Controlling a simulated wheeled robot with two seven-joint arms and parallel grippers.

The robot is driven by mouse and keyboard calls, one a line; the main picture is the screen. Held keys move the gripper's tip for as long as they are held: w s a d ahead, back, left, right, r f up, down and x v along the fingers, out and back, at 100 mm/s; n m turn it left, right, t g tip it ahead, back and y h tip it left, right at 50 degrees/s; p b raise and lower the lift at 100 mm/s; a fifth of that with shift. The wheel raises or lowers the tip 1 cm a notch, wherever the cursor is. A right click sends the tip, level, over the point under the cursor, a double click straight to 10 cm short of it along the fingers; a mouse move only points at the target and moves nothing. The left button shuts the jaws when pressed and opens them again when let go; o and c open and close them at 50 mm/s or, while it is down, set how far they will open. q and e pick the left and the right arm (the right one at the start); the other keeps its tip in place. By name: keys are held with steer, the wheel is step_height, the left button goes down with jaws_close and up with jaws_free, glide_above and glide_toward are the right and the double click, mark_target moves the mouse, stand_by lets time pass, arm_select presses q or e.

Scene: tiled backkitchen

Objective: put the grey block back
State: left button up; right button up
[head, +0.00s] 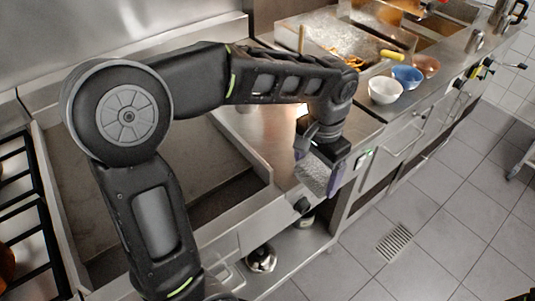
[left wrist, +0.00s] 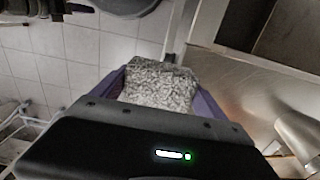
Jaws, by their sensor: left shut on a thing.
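A speckled grey block (head: 314,173) is held by my left gripper (head: 322,178), just above the front edge of the steel counter in the head view. In the left wrist view the grey block (left wrist: 160,85) sits between the two purple fingers of my left gripper (left wrist: 160,92), which press on its sides. The block's lower part is hidden by the gripper body in the left wrist view. My right gripper is not in view.
A steel sink (head: 250,172) lies left of the gripper, partly behind my arm. White (head: 384,90), blue (head: 407,76) and brown (head: 426,66) bowls stand farther along the counter. A metal pot (head: 261,258) is on the lower shelf. The tiled floor (head: 440,215) at right is mostly clear.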

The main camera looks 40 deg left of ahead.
arm_select(q)
steer(key=shift+w+r, duration=0.1)
steer(key=shift+a, duration=0.3)
steer(key=p, duration=0.5)
glide_above(267, 148)
steer(key=shift+f+p, duration=0.7)
steer(key=shift+f, duration=1.1)
